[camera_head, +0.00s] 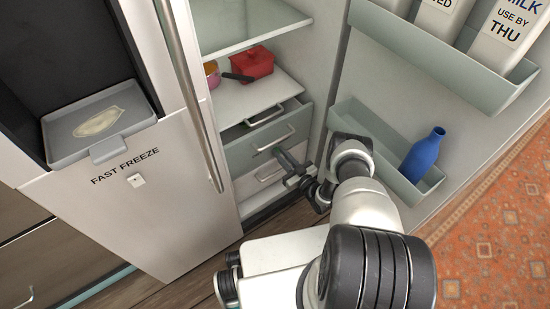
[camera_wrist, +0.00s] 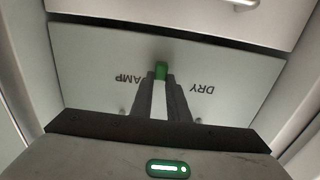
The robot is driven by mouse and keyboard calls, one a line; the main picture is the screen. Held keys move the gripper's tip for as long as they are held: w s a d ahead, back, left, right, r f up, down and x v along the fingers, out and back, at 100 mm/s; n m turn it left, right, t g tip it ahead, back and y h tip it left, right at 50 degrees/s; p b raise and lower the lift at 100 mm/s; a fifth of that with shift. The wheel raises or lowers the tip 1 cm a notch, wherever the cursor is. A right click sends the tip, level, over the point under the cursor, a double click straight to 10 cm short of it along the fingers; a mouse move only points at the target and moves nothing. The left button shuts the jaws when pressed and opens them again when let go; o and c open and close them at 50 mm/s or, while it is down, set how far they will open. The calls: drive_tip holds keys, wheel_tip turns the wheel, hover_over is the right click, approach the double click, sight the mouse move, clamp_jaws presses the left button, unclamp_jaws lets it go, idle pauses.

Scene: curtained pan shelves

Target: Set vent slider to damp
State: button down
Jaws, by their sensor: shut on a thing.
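The vent slider's green knob (camera_wrist: 161,70) is between the fingertips of my gripper (camera_wrist: 161,80) in the wrist view. The gripper is shut on it. The knob sits on a pale drawer front (camera_wrist: 90,60), between two labels that appear upside down. The partly covered label (camera_wrist: 130,79), with "AMP" showing, is left of the fingers. The DRY label (camera_wrist: 206,89) is to the right. My fingers hide the slider's track. In the head view my gripper (camera_head: 284,158) reaches into the lower part of the open fridge; the knob cannot be made out there.
A drawer with a bar handle (camera_head: 272,142) is above my gripper. The freezer door (camera_head: 130,215) is on the left.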

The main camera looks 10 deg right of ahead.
drive_tip(key=shift+w+d, duration=0.25)
drive_tip(key=shift+d, duration=0.2)
drive_tip(key=c, duration=1.7)
unclamp_jaws()
drive_tip(key=shift+a, duration=0.1)
drive_tip(key=shift+s, duration=0.15)
